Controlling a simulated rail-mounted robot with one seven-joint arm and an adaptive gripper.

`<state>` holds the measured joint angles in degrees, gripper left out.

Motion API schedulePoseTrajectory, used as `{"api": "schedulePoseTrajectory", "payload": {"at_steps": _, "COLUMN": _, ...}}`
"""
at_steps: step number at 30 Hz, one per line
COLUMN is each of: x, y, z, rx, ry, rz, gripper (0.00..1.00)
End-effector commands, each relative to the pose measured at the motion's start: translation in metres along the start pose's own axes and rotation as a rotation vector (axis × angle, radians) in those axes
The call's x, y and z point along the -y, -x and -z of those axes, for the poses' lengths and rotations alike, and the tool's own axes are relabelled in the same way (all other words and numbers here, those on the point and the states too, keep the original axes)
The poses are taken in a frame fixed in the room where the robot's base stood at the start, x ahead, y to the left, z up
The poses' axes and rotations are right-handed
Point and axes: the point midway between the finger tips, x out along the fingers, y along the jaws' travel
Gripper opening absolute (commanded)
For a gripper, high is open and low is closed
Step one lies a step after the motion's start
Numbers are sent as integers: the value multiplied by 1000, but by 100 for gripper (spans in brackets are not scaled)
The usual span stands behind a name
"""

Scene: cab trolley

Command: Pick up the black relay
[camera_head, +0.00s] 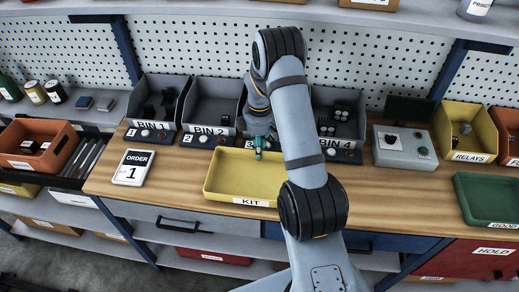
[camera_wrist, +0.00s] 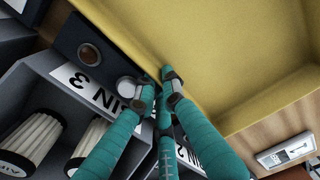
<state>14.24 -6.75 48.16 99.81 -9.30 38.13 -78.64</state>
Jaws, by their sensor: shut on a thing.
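My gripper (camera_head: 258,150) has teal fingers and is low over the back edge of the yellow KIT tray (camera_head: 213,180), in front of bin 3. In the wrist view, its fingertips (camera_wrist: 163,85) are close together beside the tray's wall (camera_wrist: 125,48) and the BIN 3 label. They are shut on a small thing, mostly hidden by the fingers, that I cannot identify. A yellow bin labelled RELAYS (camera_head: 470,155) stands at the right with small dark and grey items inside. I cannot make out the black relay for certain.
Grey bins 1 (camera_head: 150,124), 2 (camera_head: 208,131) and 4 (camera_head: 340,140) line the back of the bench. White pleated filters (camera_wrist: 30,138) lie in bin 3. A grey control box (camera_head: 404,145) and a green tray (camera_head: 485,190) are at the right. The visible KIT tray floor is empty.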

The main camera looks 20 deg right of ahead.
Motion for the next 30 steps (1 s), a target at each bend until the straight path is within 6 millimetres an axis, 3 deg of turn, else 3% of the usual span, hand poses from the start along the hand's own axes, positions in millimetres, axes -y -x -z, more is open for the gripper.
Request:
{"api": "schedulePoseTrajectory", "payload": {"at_steps": 14, "x": -1, "y": -12, "z": 0, "rx": -1, "ry": 0, "rz": -2, "gripper": 0}}
{"api": "schedulePoseTrajectory", "payload": {"at_steps": 15, "x": -1, "y": -10, "z": 0, "rx": -1, "ry": 0, "rz": -2, "gripper": 10}}
{"api": "schedulePoseTrajectory", "payload": {"at_steps": 18, "x": 0, "y": -10, "z": 0, "rx": -1, "ry": 0, "rz": -1, "gripper": 16}}
{"api": "schedulePoseTrajectory", "payload": {"at_steps": 30, "x": -1, "y": -3, "z": 0, "rx": -2, "ry": 0, "rz": -4, "gripper": 16}}
